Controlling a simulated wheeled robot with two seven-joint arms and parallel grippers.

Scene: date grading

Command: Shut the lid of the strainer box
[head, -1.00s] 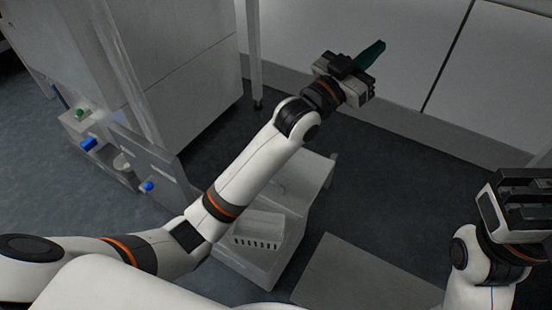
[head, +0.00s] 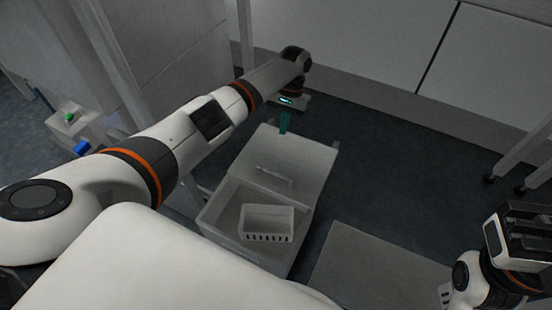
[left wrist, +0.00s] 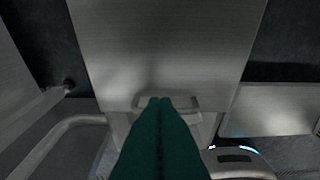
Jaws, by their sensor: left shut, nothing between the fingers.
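The strainer box (head: 223,204) is a grey open-topped box at lower centre in the head view. A white slotted strainer basket (head: 267,222) sits inside it. Its grey lid (head: 300,152) stands open, leaning back at the far side, with a pale bar on its face. My left gripper (head: 284,124) has teal fingers pressed together and empty, pointing down at the lid's far upper edge; I cannot tell if they touch it. In the left wrist view the shut fingers (left wrist: 160,105) overlap a broad grey panel with a pale handle-like bar. My right gripper (head: 518,228) is at the right edge, away from the box.
A flat grey panel (head: 370,283) lies right of the box. Table legs (head: 535,165) stand at the right, and a grey cabinet (head: 130,60) at the left.

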